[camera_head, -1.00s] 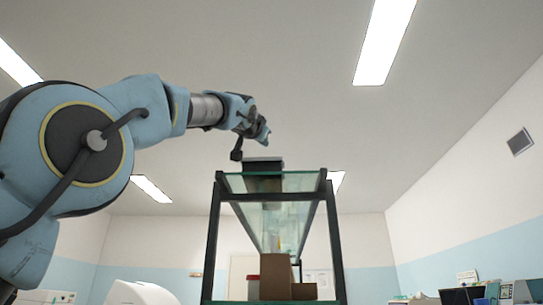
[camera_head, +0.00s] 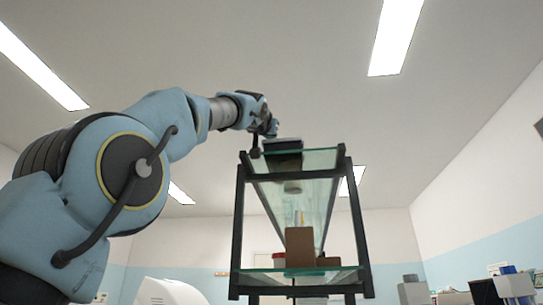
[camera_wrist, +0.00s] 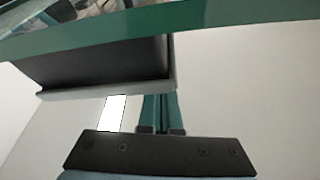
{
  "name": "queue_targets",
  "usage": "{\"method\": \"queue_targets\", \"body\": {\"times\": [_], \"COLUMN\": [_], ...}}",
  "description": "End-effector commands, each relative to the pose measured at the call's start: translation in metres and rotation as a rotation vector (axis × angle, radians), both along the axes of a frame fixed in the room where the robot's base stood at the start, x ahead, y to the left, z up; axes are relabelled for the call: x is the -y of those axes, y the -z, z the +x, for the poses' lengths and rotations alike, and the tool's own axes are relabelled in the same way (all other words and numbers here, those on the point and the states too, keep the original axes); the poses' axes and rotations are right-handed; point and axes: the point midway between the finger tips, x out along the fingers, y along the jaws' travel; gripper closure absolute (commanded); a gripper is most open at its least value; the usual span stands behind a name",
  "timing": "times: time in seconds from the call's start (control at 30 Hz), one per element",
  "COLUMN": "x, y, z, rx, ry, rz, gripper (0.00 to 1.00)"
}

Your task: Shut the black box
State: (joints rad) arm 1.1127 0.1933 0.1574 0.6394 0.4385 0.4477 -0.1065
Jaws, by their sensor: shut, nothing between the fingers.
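The black box (camera_head: 284,156) sits on the top glass shelf of the rack, seen from below in the head view. A grey rim runs along its top; I cannot tell from here how its lid stands. In the wrist view the box (camera_wrist: 95,65) appears as a dark side wall with a grey edge. My gripper (camera_head: 272,129) is just above the box's left part in the head view. In the wrist view my gripper (camera_wrist: 163,100) has its teal fingers together with nothing between them, beside the box's right end. I cannot tell whether they touch it.
The green shelf edge (camera_wrist: 200,20) crosses the top of the wrist view. The space above the rack looks clear.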

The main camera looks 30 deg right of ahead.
Motion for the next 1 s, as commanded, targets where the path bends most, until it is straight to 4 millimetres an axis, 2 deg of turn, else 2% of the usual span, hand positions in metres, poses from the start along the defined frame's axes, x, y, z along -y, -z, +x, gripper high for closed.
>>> {"method": "queue_targets", "body": {"times": [0.5,1.0], "x": [0.001,-0.003], "y": [0.002,-0.045], "z": [0.003,0.010], "rx": [-0.007,-0.001], "ry": [-0.004,-0.003], "rz": [0.009,0.002], "gripper": [1.00,1.00]}}
